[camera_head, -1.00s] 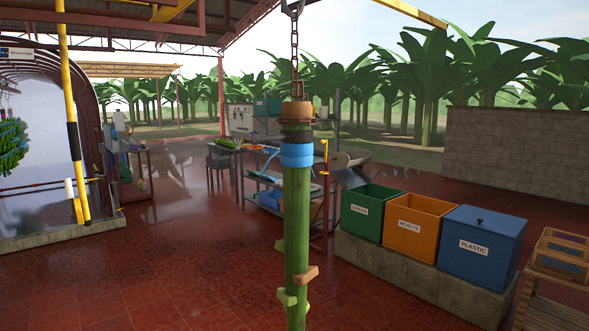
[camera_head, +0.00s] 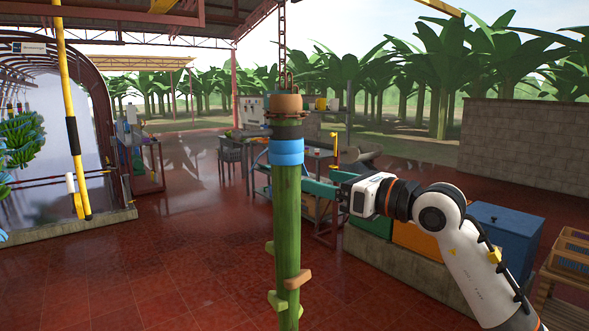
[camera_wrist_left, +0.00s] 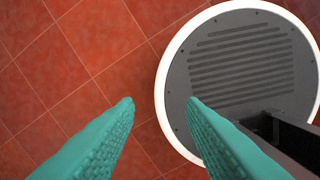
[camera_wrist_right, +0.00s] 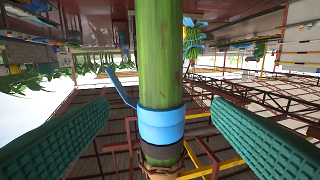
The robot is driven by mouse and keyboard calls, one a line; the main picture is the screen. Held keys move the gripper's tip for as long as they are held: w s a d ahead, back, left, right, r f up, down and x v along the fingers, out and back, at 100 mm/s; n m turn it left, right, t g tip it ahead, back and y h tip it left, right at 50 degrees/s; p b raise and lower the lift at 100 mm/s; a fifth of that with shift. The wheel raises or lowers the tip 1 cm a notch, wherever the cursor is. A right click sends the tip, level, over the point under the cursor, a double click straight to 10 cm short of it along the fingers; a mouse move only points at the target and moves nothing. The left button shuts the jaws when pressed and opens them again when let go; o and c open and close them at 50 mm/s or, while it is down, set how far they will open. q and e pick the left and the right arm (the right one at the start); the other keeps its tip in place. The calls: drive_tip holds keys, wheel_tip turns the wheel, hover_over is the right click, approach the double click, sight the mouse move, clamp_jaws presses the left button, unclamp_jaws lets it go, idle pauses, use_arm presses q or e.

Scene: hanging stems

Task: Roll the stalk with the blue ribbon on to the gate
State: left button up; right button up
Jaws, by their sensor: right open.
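The stalk (camera_head: 287,225) is thick and green and hangs upright from a chain (camera_head: 282,40), with a blue ribbon (camera_head: 286,152) around its upper part. In the right wrist view the stalk (camera_wrist_right: 160,50) appears upside down, its blue ribbon (camera_wrist_right: 161,126) low and a loose tail to the left. My right gripper (camera_head: 312,187) is open beside the stalk, just below ribbon height; its fingers flank the stalk in its wrist view. Contact is not visible. My left gripper (camera_wrist_left: 160,102) is open and empty above the floor. A yellow-black pole (camera_head: 72,125), possibly the gate, stands at left.
An arched tunnel (camera_head: 100,120) with a hanging green bunch (camera_head: 20,140) stands at left. Behind the stalk is a work table (camera_head: 320,160). An orange bin and a blue bin (camera_head: 508,230) stand at right, partly behind my right arm. Red floor at front left is clear.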

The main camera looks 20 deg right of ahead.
sight(281, 170)
drive_tip(key=shift+h, duration=0.4)
drive_tip(key=w+a+p, duration=0.1)
drive_tip(key=w+a+r+p, duration=0.1)
drive_tip(key=w+a, duration=0.1)
drive_tip(key=shift+w, duration=0.25)
drive_tip(key=p+x, duration=0.3)
drive_tip(key=x, duration=0.3)
drive_tip(key=shift+w+f, duration=0.15)
drive_tip(key=shift+w, duration=0.35)
drive_tip(key=shift+w+a+f+p, duration=0.1)
drive_tip(key=shift+w+a+p, duration=0.2)
drive_tip(key=shift+p, duration=0.05)
drive_tip(key=shift+d, duration=0.1)
